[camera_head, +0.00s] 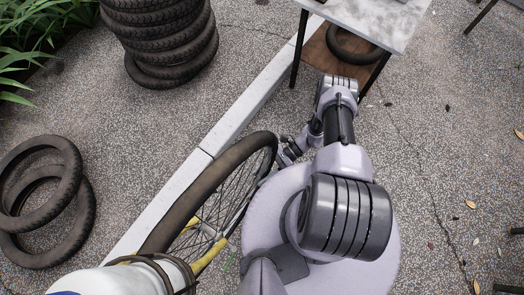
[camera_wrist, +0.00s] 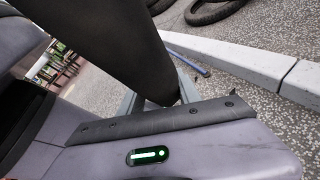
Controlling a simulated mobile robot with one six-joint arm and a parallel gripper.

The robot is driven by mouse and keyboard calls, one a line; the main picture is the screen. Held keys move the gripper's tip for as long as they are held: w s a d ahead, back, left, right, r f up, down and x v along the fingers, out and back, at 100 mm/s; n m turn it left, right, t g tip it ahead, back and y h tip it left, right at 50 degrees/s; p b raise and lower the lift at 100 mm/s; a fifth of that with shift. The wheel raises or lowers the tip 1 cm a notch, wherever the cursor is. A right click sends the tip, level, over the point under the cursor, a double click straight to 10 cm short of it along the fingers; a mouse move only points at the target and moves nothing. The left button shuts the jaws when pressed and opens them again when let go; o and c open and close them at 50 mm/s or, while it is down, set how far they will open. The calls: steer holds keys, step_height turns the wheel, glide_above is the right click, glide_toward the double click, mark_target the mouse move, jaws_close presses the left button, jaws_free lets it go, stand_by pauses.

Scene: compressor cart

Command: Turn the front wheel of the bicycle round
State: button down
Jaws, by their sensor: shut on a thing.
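The bicycle's wheel (camera_head: 208,187), with a dark tyre and thin spokes, stands tilted in the lower middle of the head view. A yellow bar (camera_head: 209,257), apparently part of the bicycle, runs beside its spokes. My gripper (camera_head: 281,153) is at the tyre's upper right edge. In the wrist view the dark tyre (camera_wrist: 112,40) comes down between the two grey fingers of my gripper (camera_wrist: 158,97), and they are shut on it. The exact contact is partly hidden by the tyre and by my gripper's body.
A stack of tyres (camera_head: 160,40) stands at the back left, and loose tyres (camera_head: 45,200) lie at the left. A pale kerb (camera_head: 228,122) runs diagonally behind the wheel. A table (camera_head: 375,18) with a lower shelf stands at the back right. Paving at the right is mostly clear.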

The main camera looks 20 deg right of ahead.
steer(key=c, duration=0.9)
jaws_free()
steer(key=shift+w, duration=0.1)
steer(key=v, duration=1.7)
steer(key=shift+d, duration=0.15)
steer(key=shift+r, duration=0.15)
